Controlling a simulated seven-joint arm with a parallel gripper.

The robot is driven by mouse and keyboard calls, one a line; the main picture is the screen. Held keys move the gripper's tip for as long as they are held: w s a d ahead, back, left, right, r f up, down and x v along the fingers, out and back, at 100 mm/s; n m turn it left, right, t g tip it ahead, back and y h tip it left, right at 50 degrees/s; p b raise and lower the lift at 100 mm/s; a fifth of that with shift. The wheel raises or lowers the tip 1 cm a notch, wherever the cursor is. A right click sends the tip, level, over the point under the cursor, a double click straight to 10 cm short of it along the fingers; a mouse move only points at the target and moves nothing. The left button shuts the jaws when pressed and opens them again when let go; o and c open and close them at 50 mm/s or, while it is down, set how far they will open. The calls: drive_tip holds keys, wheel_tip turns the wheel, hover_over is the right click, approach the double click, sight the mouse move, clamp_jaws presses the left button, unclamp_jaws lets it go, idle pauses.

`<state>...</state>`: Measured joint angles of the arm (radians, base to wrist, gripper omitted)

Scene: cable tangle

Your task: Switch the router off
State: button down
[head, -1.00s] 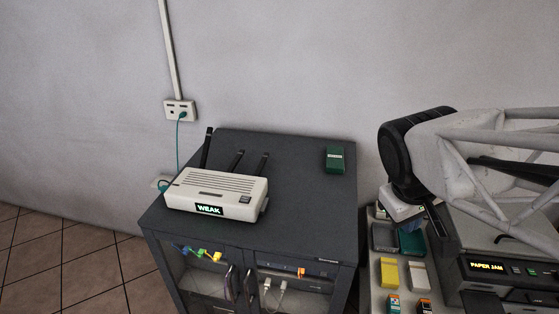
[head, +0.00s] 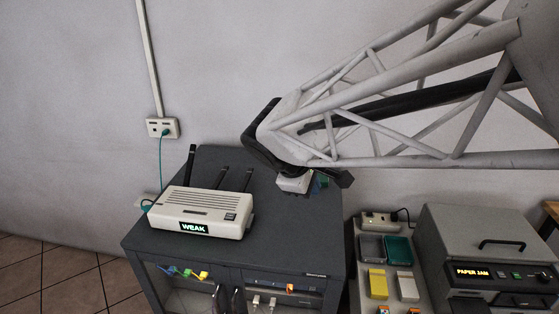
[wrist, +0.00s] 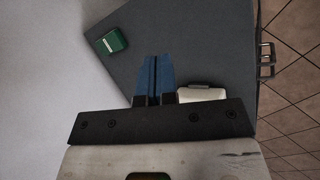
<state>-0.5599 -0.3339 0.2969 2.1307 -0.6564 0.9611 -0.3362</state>
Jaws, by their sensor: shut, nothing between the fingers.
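The router (head: 198,212) is a white box with black antennas and a lit "WEAK" display. It stands at the left of the dark cabinet top. A small dark tab (head: 250,219) sticks out at its right end. My gripper (head: 316,187) is above the cabinet to the right of the router, apart from it. Its blue fingers are together and empty in the wrist view (wrist: 154,60). There, a pale corner (wrist: 200,94), which looks like the router's end, shows beside the fingers; the gripper body hides the rest.
A green box (wrist: 111,42) sits on the cabinet top (wrist: 215,45), partly behind my gripper in the head view. A teal cable (head: 161,165) runs from the wall socket (head: 162,128) down behind the router. A "PAPER JAM" machine (head: 480,250) and trays stand at the right.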

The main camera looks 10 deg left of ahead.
sight(231, 217)
drive_tip(key=w+a+f+n+t, duration=0.1)
drive_tip(key=a+n, duration=0.3)
drive_tip(key=a, duration=0.6)
drive_tip(key=w+a+n+t, duration=0.2)
drive_tip(key=a+n, duration=0.1)
drive_tip(key=a, duration=0.7)
drive_tip(key=shift+f+n, duration=0.35)
drive_tip(key=shift+n, duration=0.05)
drive_tip(key=shift+w, duration=0.1)
drive_tip(key=shift+f, duration=0.1)
drive_tip(key=shift+f, duration=4.25)
drive_tip(key=shift+f, duration=0.8)
drive_tip(key=shift+r, duration=0.75)
